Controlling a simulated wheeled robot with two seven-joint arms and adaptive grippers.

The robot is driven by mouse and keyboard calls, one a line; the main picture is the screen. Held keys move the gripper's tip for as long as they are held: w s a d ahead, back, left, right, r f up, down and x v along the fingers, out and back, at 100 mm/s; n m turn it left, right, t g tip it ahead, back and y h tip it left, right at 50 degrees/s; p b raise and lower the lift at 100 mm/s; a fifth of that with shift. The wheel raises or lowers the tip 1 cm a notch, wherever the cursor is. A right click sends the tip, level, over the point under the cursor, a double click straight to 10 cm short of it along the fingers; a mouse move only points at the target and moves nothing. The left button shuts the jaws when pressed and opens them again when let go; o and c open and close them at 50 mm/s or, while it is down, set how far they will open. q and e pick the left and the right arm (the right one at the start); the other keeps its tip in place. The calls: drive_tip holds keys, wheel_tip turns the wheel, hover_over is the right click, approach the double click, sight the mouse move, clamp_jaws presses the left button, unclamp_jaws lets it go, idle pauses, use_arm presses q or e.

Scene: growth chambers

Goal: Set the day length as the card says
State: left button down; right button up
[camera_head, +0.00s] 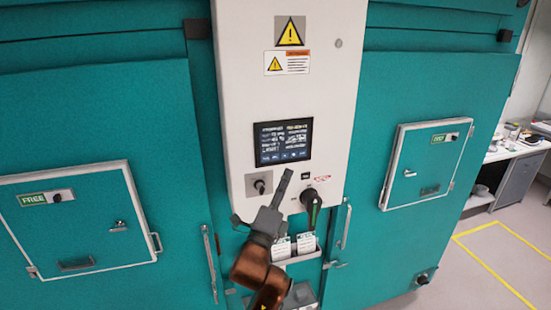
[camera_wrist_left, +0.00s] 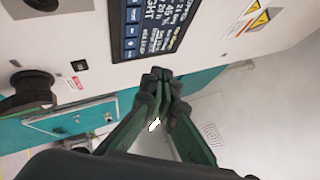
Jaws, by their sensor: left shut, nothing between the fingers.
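The white control panel (camera_head: 335,90) stands between teal chamber doors. Its dark display (camera_head: 283,142) shows lines of small text, too small to read in the head view; it also shows, rotated, in the left wrist view (camera_wrist_left: 160,22), with a row of blue buttons along one edge. Several white cards (camera_head: 304,244) stand in a holder below the panel; their writing is not legible. My left gripper (camera_head: 286,178) is shut and empty, its fingertips just below the display in the head view. In the left wrist view its fingertips (camera_wrist_left: 160,76) are beside the display; contact cannot be told.
A small black switch (camera_head: 260,186) is left of the gripper, and a dark rotary handle (camera_head: 311,199) is right of it. Door handles (camera_head: 210,262) flank the panel. A bench (camera_head: 510,152) stands at far right.

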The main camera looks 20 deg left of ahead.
use_arm(q)
approach(283, 150)
drive_tip(key=w+d+r, duration=0.2)
drive_tip(key=shift+w+a+f, duration=0.1)
drive_tip(key=shift+w+a, duration=0.45)
drive_tip(key=shift+w, duration=0.2)
idle(0.9)
drive_tip(key=shift+w+a, duration=0.25)
drive_tip(key=shift+w, duration=0.1)
